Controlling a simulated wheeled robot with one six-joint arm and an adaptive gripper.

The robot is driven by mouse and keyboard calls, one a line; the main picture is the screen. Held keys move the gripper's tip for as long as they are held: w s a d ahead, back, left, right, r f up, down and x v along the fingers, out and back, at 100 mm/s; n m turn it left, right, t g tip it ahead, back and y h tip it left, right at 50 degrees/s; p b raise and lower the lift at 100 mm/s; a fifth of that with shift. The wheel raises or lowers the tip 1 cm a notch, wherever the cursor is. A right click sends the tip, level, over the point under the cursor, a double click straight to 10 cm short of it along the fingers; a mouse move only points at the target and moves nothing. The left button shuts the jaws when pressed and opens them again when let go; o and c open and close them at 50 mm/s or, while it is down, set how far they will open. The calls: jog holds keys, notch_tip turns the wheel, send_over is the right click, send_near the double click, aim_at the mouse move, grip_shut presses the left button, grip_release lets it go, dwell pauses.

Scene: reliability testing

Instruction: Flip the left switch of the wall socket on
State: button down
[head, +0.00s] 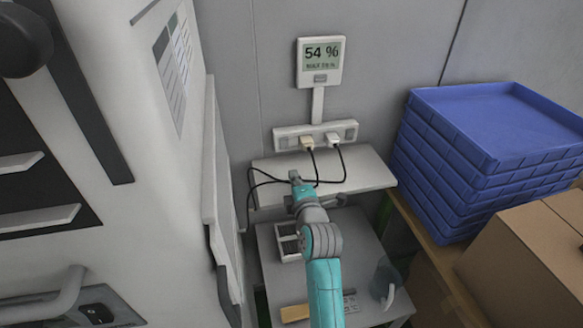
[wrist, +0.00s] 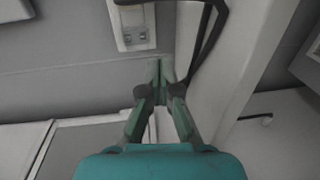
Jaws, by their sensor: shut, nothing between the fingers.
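The white wall socket strip (head: 318,133) is on the grey wall above a small shelf. Its left switch (head: 287,142) is at the left end, beside two plugs with black cables. My gripper (head: 295,177) is below the strip, in front of the shelf, and apart from the switch. In the wrist view my gripper (wrist: 160,68) has its fingertips together with nothing between them. Part of a white panel with a small rocker, seemingly the end of the socket strip (wrist: 134,18), shows just above and left of the fingertips. The switch's position is too small to tell.
Black cables (head: 336,180) loop over the white shelf (head: 368,170) near my gripper, and one shows in the wrist view (wrist: 207,38). A display (head: 320,62) reading 54 % hangs above. Blue trays (head: 460,165) stand right; a large white machine (head: 150,130) stands left.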

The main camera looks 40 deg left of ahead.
jog(key=shift+f+v, duration=0.25)
jog(key=shift+v, duration=0.85)
jog(key=shift+f+v, duration=0.25)
jog(key=shift+v, duration=0.8)
jog(key=shift+d+f, duration=0.1)
jog(key=s+d+f+m+t+h, duration=0.15)
jog(key=s+d+f+m, duration=0.4)
jog(key=d, duration=0.55)
jog(key=s+d+f+m+t+h, duration=0.1)
jog(key=s+d+f+m+h, duration=0.35)
jog(key=d, duration=0.75)
jog(key=s+d+f+m+t+h, duration=0.1)
jog(key=s+d+f+m, duration=0.3)
jog(key=s+d+f, duration=0.5)
jog(key=s+d+r+m+h, duration=0.3)
jog(key=s+d+m, duration=0.4)
jog(key=s+d, duration=0.6)
jog(key=s+d+r+m+h, duration=0.2)
jog(key=s+d+r+m, duration=0.3)
jog(key=s, duration=0.5)
notch_tip(320, 180, up, 3)
jog(key=shift+s+f+m+h, duration=0.1)
jog(key=shift+s+m+h, duration=0.25)
jog(key=shift+m, duration=0.55)
jog(key=shift+a+t, duration=0.1)
jog(key=shift+t, duration=0.15)
